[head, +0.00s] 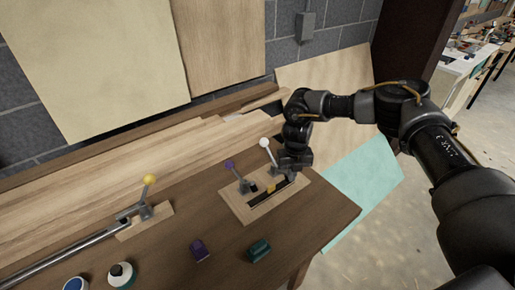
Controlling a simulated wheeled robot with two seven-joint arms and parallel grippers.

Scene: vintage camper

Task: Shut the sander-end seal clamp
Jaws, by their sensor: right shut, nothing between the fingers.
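Two clamp levers stand on a light wooden board (237,209) at the right of the workbench. One has a white knob (264,143), the other a purple knob (229,163); both levers stand raised and lean left. A third lever with a yellow knob (150,179) stands raised on a small block at the left. No label shows which is the sander-end seal clamp. My right gripper (291,178) points down at the board's right end, just right of the white-knobbed lever. It is shut and empty; whether it touches anything is unclear. My left gripper is out of view.
A dark slotted piece with an orange part (270,188) lies on the board. A purple block (200,250), a green block (260,249) and round containers (121,274) stand at the front. A metal rod (65,256) runs along the left. Wood panels lean behind.

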